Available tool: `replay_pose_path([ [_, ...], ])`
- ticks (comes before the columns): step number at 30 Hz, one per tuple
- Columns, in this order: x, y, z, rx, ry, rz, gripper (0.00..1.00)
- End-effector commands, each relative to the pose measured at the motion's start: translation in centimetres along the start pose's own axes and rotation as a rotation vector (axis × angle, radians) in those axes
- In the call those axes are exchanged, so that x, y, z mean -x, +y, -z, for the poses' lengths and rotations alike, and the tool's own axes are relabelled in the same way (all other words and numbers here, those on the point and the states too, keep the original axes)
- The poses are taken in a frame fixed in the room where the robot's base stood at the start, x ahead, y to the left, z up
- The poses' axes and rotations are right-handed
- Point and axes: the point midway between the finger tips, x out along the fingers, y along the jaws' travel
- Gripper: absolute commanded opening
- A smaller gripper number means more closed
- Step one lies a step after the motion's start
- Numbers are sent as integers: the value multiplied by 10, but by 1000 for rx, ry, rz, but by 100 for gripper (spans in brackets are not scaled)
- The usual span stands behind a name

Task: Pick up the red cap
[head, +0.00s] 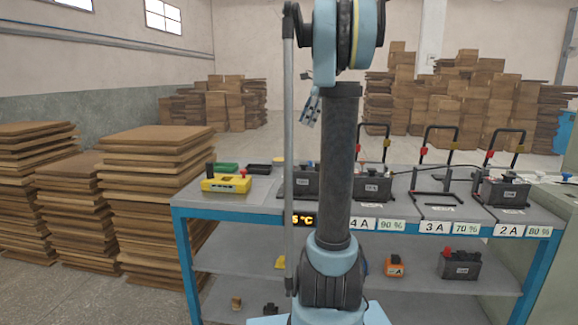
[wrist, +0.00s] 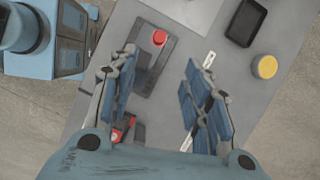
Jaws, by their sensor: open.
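A round red cap (wrist: 159,38) shows in the wrist view on top of a dark grey battery-like block (wrist: 146,70) on the grey table top. In the head view my gripper (head: 310,108) is above the table, partly hidden by my arm.
A yellow round lid (wrist: 265,67) and a black tray (wrist: 246,22) lie right of the cap. A yellow box (head: 226,183) stands at the table's left. More batteries (head: 372,187) with upright handles (head: 440,145) stand to the right. Stacked boards (head: 150,190) are left of the table.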

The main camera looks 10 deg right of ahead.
Motion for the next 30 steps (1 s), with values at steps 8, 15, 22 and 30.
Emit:
replay_pose_path([
  [8,-48,1,0,3,0,-1,44],
  [15,-90,1,0,4,0,0,44],
  [22,-112,0,0,4,1,0,44],
  [30,-136,0,1,4,1,0,44],
])
